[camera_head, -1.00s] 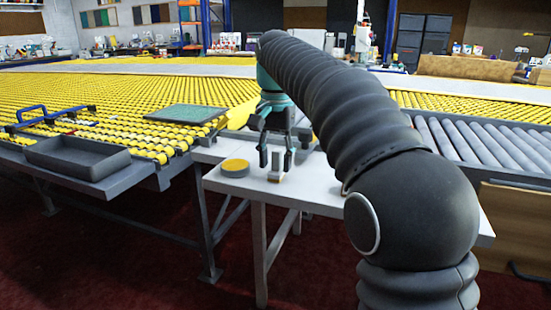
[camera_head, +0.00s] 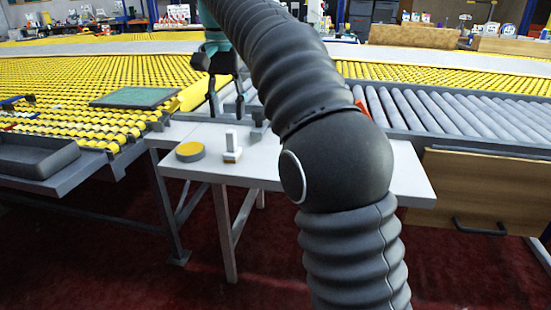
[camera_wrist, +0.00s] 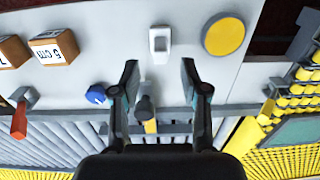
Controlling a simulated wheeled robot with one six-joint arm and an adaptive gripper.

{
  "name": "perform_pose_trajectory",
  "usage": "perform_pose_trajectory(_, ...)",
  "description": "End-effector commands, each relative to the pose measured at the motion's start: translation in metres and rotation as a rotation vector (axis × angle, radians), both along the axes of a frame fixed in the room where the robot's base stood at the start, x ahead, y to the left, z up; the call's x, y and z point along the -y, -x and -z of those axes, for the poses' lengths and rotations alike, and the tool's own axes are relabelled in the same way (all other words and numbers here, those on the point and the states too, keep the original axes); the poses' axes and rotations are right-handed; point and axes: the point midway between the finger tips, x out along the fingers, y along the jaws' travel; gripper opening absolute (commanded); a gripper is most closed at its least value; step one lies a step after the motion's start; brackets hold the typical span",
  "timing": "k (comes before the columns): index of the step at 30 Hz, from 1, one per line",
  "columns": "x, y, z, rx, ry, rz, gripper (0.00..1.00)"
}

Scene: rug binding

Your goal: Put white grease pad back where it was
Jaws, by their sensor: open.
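The white grease pad, seen as a small white block with an upright grip (camera_head: 232,146), stands on the white table (camera_head: 270,170). In the wrist view the white pad (camera_wrist: 160,40) lies just beyond and between the fingertips, touching neither. My gripper (camera_head: 226,113) is open and empty, raised above and behind the pad in the head view. Both spread fingers also show in the wrist view (camera_wrist: 159,67).
A round yellow-topped tin (camera_head: 190,151) sits left of the pad. In the wrist view, wooden blocks (camera_wrist: 52,47), a blue round item (camera_wrist: 96,94), a dark tool (camera_wrist: 146,106) and an orange-handled tool (camera_wrist: 19,118) are nearby. Grey rollers (camera_head: 440,115) border the table.

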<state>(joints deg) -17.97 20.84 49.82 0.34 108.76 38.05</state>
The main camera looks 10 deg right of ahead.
Motion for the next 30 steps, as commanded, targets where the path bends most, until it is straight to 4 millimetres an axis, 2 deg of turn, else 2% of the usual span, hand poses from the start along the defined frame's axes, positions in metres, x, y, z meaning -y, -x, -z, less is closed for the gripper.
perform_pose_trajectory(5, 0.003, 0.002, -0.001, 0.006, -0.002, -0.003, 0.45)
perform_pose_trajectory(8, 0.013, 0.011, -0.002, 0.026, -0.006, -0.016, 0.45)
perform_pose_trajectory(12, 0.04, 0.035, 0.0, 0.08, -0.017, -0.051, 0.45)
perform_pose_trajectory(17, 0.072, 0.072, 0.014, 0.154, -0.021, -0.103, 0.45)
perform_pose_trajectory(23, 0.107, 0.126, 0.046, 0.248, -0.011, -0.167, 0.45)
perform_pose_trajectory(30, 0.14, 0.194, 0.107, 0.358, 0.023, -0.242, 0.45)
